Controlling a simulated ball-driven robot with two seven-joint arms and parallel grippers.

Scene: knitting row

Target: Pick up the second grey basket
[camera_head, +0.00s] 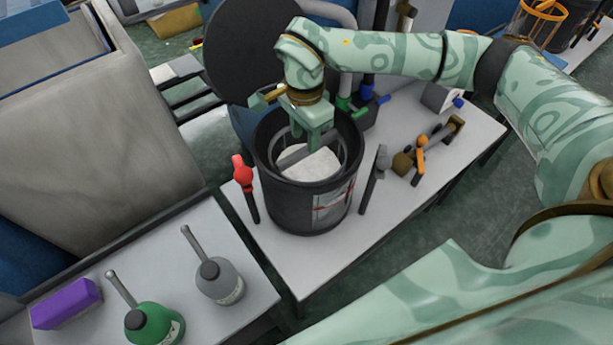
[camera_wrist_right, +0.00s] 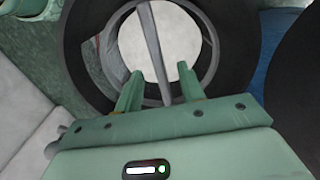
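A grey basket (camera_wrist_right: 213,72) with a round rim and a bar handle (camera_wrist_right: 153,50) across its top sits inside a dark pot (camera_head: 298,215). White material (camera_head: 312,166) fills the basket. My right gripper (camera_head: 308,148) points down into the pot's mouth. In the right wrist view its two fingers (camera_wrist_right: 159,80) are apart, one on each side of the handle, with gaps showing. The gripper hides part of the basket in the head view. My left gripper is not in view.
A red-headed tool (camera_head: 243,175) and a grey-headed tool (camera_head: 378,170) flank the pot on the white table (camera_head: 420,195). Green (camera_head: 150,325) and grey (camera_head: 219,280) bottles and a purple block (camera_head: 65,304) are at lower left. An orange basket (camera_head: 543,15) is at top right.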

